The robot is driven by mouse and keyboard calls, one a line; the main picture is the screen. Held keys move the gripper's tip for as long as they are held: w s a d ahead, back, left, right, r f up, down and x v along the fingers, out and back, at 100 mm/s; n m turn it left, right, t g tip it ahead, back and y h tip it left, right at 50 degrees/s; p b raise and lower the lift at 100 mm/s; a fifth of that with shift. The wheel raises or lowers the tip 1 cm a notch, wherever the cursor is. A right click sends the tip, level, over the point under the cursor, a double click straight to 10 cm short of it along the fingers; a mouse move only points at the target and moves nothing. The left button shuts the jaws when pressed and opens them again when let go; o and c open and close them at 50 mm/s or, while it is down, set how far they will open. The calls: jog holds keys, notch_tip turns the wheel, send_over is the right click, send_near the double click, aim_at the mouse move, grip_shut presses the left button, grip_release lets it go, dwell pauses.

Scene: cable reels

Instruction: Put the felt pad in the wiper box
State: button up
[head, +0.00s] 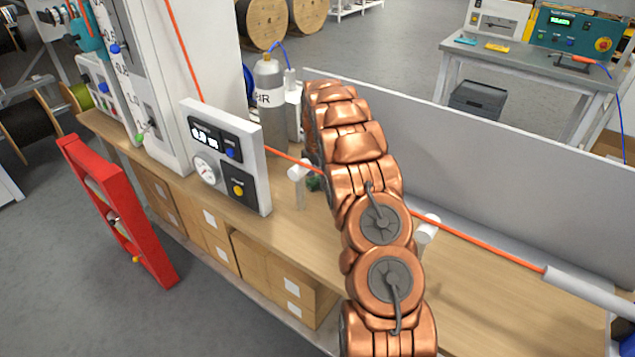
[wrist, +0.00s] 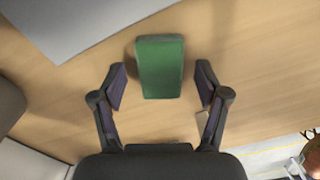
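A green block-like pad, which looks like the felt pad (wrist: 160,62), lies on the wooden bench top. In the wrist view my gripper (wrist: 162,84) is open, with one finger on each side of the pad and a gap on both sides. In the head view a small dark green patch of the pad (head: 313,183) shows beside my copper-coloured arm. The arm hides my gripper there. I cannot pick out the wiper box for sure in either view.
The bench (head: 480,290) carries a white gauge panel (head: 228,155), a grey gas bottle (head: 271,105) and an orange cable (head: 480,244) on white posts. A grey panel (head: 480,165) runs along its back. A red frame (head: 117,210) stands at front left.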

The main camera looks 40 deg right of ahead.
jog(key=c, duration=0.9)
